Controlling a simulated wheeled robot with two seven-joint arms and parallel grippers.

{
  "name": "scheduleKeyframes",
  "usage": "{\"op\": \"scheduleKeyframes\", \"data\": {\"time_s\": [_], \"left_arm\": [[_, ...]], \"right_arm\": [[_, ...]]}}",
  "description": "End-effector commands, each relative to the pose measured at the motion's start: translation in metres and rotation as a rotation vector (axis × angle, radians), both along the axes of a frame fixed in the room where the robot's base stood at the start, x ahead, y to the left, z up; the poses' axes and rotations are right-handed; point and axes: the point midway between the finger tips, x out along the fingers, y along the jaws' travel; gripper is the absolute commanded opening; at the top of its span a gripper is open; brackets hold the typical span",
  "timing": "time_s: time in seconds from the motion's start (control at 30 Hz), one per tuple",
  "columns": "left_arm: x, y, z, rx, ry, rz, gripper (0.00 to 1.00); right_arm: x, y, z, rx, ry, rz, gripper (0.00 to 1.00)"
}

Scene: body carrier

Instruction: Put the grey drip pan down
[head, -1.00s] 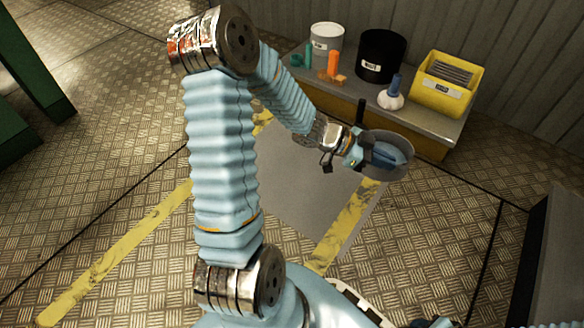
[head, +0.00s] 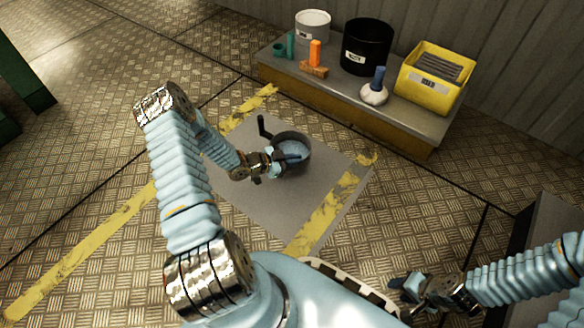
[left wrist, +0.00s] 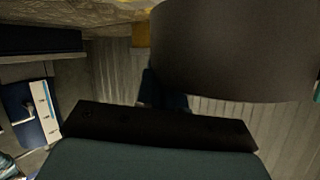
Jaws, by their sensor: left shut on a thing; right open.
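The grey drip pan (head: 304,146) is a round, shallow dark grey pan. In the head view it is over the grey floor plate between two yellow stripes. My left gripper (head: 284,158) is shut on the pan's near side and partly covers it. In the left wrist view the pan's curved wall (left wrist: 235,50) fills the upper right. I cannot tell whether the pan's underside touches the plate. My right gripper (head: 404,286) is open and empty at the lower right, well away from the pan.
The grey plate (head: 250,195) is otherwise bare. Behind it stands a low bench (head: 420,118) with a white can (head: 312,26), a black bucket (head: 366,48), a yellow bin (head: 432,80), a white-and-blue brush (head: 374,92) and small orange and green things. A dark box edge (head: 530,235) is at right.

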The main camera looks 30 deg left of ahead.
Motion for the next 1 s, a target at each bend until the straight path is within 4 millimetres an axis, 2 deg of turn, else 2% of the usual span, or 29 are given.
{"op": "scheduleKeyframes", "data": {"time_s": [0.03, 0.1, 0.37, 0.6, 0.97, 1.0], "left_arm": [[0.006, 0.004, -0.018, -0.001, 0.002, 0.0, 0.0], [0.015, 0.01, -0.029, -0.001, 0.001, -0.001, 0.0], [0.029, 0.022, -0.048, -0.003, 0.003, -0.002, 0.0], [0.031, 0.023, -0.08, -0.005, 0.004, -0.001, 0.0], [0.031, 0.024, -0.083, -0.002, 0.003, -0.001, 0.0], [0.031, 0.024, -0.084, -0.003, 0.005, -0.001, 0.12]], "right_arm": [[0.0, 0.0, -0.009, 0.0, -0.001, 0.0, 0.43], [0.001, 0.0, -0.013, 0.0, -0.002, -0.002, 0.43], [0.001, 0.0, -0.019, -0.002, -0.004, -0.003, 0.43], [0.002, -0.001, -0.029, -0.002, -0.006, -0.003, 0.43], [0.002, -0.001, -0.028, -0.002, -0.007, -0.004, 0.43], [0.002, -0.001, -0.028, -0.002, -0.007, -0.004, 0.43]]}}
